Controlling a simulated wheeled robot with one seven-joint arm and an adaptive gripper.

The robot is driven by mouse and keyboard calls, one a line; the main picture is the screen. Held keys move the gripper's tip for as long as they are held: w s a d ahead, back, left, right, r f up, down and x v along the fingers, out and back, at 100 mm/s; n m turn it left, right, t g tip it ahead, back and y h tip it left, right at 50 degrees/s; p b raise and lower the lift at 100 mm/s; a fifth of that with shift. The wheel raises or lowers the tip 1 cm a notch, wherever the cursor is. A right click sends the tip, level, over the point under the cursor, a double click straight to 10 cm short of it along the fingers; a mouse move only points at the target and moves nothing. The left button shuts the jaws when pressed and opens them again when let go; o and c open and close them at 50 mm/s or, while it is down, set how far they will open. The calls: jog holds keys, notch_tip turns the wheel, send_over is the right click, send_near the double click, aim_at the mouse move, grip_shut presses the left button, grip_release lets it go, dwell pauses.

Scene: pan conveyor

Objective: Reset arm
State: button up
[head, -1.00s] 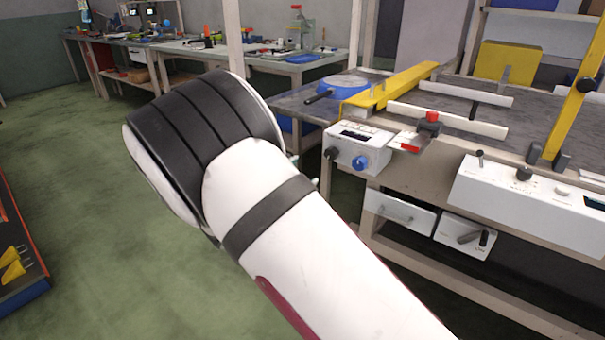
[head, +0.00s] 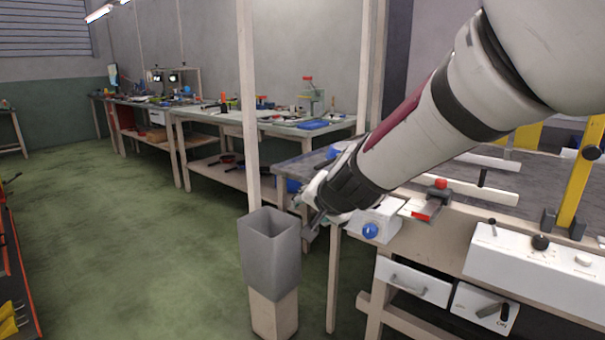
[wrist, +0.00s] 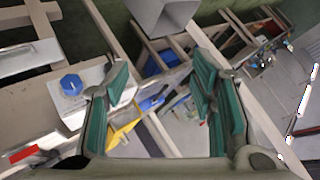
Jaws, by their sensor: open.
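My gripper (head: 313,218) is at the end of my arm, which reaches in from the upper right in the head view. It is near the left end of the conveyor bench, close to the rim of a grey bin (head: 270,262). In the wrist view my gripper (wrist: 165,95) shows two green-padded fingers standing apart with nothing between them. The grey bin (wrist: 163,14) shows at the top of the wrist view, beyond the fingertips. The gripper's fingers are small in the head view.
A white control box with a blue knob (head: 370,231) lies just right of my gripper. A red button (head: 441,184) and a yellow post (head: 580,175) stand on the bench (head: 455,236). Workbenches (head: 215,118) line the back wall.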

jog(key=s+d+f+n+g+h, duration=0.1)
jog(key=s+d+n+g, duration=0.3)
jog(key=s, duration=1)
jog(key=s+d+g+h, duration=0.15)
jog(key=s+d, duration=0.55)
jog(key=s, duration=0.7)
jog(key=s+d+f+n+g, duration=0.1)
jog(key=s+d+g, duration=0.35)
jog(key=s, duration=0.95)
notch_tip(320, 180, up, 31)
jog(key=s+d+t+p, duration=0.1)
jog(key=t+p, duration=0.3)
jog(key=p, duration=2.5)
jog(key=shift+d+f+n, duration=0.2)
jog(key=shift+d+n, duration=0.1)
